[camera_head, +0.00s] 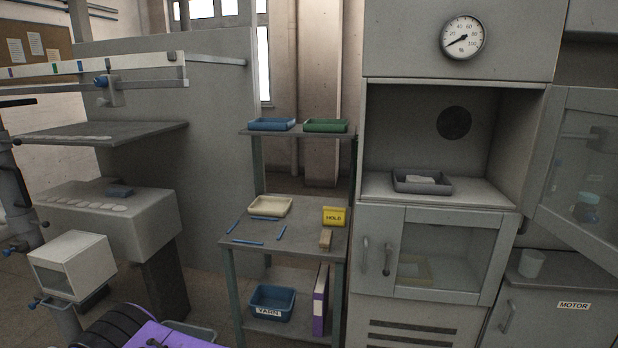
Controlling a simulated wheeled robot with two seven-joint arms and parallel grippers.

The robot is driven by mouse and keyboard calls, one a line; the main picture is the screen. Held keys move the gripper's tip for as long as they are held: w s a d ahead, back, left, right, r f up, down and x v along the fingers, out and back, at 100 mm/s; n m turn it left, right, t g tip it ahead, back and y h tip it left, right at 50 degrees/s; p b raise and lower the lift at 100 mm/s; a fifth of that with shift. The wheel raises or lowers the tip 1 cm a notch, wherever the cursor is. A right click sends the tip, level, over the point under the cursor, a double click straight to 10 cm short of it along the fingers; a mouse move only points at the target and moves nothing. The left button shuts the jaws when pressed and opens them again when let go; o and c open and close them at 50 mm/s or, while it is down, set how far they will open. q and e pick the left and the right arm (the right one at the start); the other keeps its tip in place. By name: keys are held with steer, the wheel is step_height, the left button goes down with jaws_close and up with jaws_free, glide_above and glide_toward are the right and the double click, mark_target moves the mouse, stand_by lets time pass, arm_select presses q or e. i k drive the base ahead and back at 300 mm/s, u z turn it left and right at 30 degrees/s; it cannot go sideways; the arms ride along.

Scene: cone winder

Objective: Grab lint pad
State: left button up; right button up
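I cannot tell for certain which thing is the lint pad. A small pale flat piece (420,180) lies in a dark grey tray (447,188) inside the open upper compartment of the grey cabinet, below the dial, and may be it. Neither of my grippers shows in this view.
The cabinet's upper door (585,225) stands open to the right; its lower glass door (440,255) is shut. A shelf rack (290,238) holds a cream tray (270,206), a yellow HOLD block (334,216) and blue sticks. A blue YARN bin (272,300) sits below.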

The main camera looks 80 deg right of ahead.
mark_target(411, 179)
steer(key=z, duration=3.45)
steer(key=i, duration=0.5)
steer(key=z, duration=0.05)
